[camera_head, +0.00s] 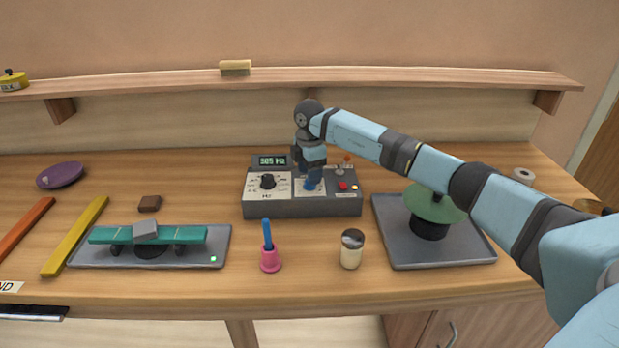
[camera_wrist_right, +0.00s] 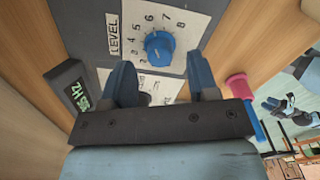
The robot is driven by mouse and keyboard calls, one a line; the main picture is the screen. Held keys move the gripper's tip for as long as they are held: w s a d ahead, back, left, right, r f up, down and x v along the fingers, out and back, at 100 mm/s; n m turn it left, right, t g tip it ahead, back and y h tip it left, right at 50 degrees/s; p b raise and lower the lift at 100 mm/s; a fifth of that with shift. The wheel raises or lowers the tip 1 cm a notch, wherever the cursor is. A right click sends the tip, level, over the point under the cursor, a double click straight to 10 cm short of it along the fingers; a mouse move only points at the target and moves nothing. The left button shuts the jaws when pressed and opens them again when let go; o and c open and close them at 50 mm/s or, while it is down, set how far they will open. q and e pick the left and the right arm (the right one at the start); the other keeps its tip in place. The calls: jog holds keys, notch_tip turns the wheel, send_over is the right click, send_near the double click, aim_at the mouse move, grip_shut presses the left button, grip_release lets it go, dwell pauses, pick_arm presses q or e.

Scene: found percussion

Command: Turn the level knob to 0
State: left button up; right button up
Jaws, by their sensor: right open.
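The level knob (camera_wrist_right: 159,47) is a ribbed blue dial on a white plate marked LEVEL, with numbers printed around it. Its pointer is hard to read. It sits on the grey control box (camera_head: 300,208), where the knob (camera_head: 312,185) shows in the head view just under my right gripper. My right gripper (camera_head: 309,175) points down over it. In the right wrist view the gripper's two blue fingers (camera_wrist_right: 160,77) are apart, with nothing between the tips, and the knob lies beyond them. My left gripper is not in view.
The box also carries a black Hz knob (camera_head: 267,181), a display reading about 505 Hz (camera_head: 272,161) and a red button (camera_head: 343,186). A pink bell with a blue handle (camera_head: 270,259) and a shaker (camera_head: 351,250) stand in front. A tray with a green disc (camera_head: 436,206) is right.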

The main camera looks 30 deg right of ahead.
jog(key=shift+f, duration=1.15)
jog(key=c, duration=0.9)
